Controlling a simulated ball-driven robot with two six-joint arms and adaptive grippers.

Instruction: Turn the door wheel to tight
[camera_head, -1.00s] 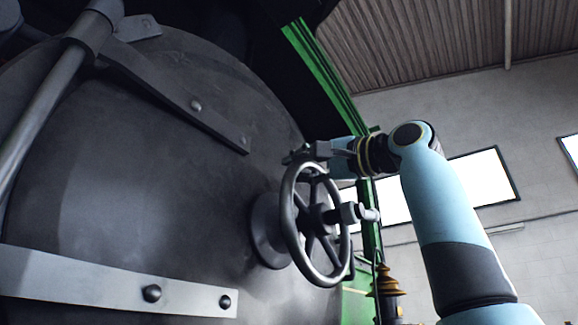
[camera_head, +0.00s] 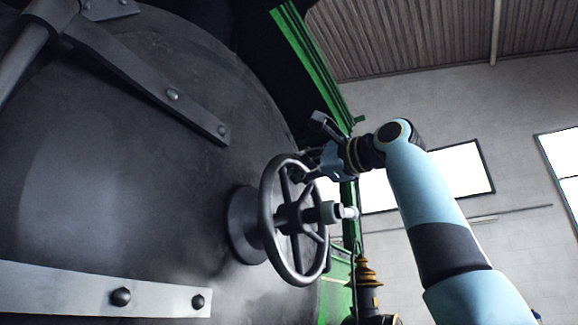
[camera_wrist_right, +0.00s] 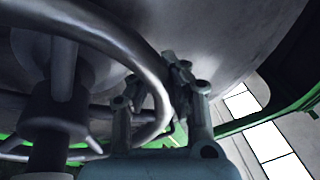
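The door wheel (camera_head: 265,219) is a dark grey spoked handwheel standing out from the round black door (camera_head: 130,160). A short lighter hub fitting (camera_head: 345,212) sticks out from its middle. My right gripper (camera_head: 312,168) is at the upper right of the wheel's rim. In the right wrist view the rim (camera_wrist_right: 120,42) curves down between the two fingers of the right gripper (camera_wrist_right: 160,88); they appear shut on it, one on each side, with the contact partly hidden. My left gripper is not in view.
Metal strap hinges (camera_head: 60,285) with bolts cross the door. A green beam (camera_head: 315,65) runs down behind the wheel. A brass-topped fitting (camera_head: 366,275) stands below right of the wheel. A wall with bright windows (camera_head: 460,170) is behind my arm.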

